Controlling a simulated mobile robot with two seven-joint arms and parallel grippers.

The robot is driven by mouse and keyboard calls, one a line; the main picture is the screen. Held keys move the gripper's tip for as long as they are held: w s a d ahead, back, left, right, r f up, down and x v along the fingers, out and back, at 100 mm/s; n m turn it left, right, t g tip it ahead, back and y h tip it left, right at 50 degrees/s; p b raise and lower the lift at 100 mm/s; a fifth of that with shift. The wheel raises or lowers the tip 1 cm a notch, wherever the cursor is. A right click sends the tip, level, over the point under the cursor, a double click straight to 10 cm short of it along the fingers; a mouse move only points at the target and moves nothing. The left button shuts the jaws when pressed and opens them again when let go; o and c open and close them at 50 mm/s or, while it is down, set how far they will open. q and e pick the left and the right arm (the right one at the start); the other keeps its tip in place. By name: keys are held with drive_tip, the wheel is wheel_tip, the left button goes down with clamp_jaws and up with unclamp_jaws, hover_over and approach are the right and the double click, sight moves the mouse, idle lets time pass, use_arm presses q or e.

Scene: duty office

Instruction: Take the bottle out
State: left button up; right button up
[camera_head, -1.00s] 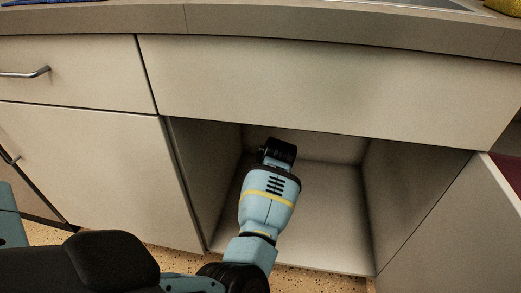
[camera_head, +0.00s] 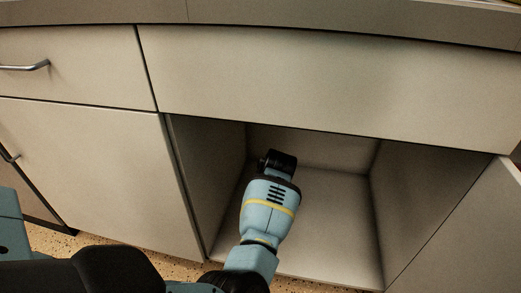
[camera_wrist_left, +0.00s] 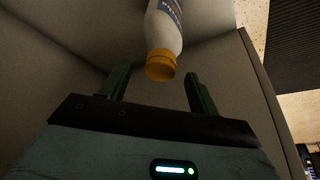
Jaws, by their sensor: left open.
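The bottle (camera_wrist_left: 165,28) shows in the left wrist view, white with a blue label and an orange cap (camera_wrist_left: 161,66). Its cap end points toward my left gripper (camera_wrist_left: 157,74), whose dark green fingers are apart, one on each side of the cap in the picture. I cannot tell whether the cap is fully between them, and I see no contact. In the head view my left arm reaches into the open cabinet (camera_head: 330,225), with the wrist (camera_head: 279,160) inside. The bottle and fingertips are hidden there. My right gripper is not in view.
The cabinet's side walls (camera_head: 425,195) flank the arm, with a drawer front (camera_head: 320,80) above the opening. An open door (camera_head: 485,235) stands at the right. A closed cabinet door (camera_head: 95,175) and a drawer handle (camera_head: 25,66) are at the left.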

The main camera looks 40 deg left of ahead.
use_arm(q)
drive_tip(key=b+x, duration=0.1)
drive_tip(key=x, duration=0.2)
clamp_jaws()
idle(0.4)
drive_tip(key=shift+r, duration=0.15)
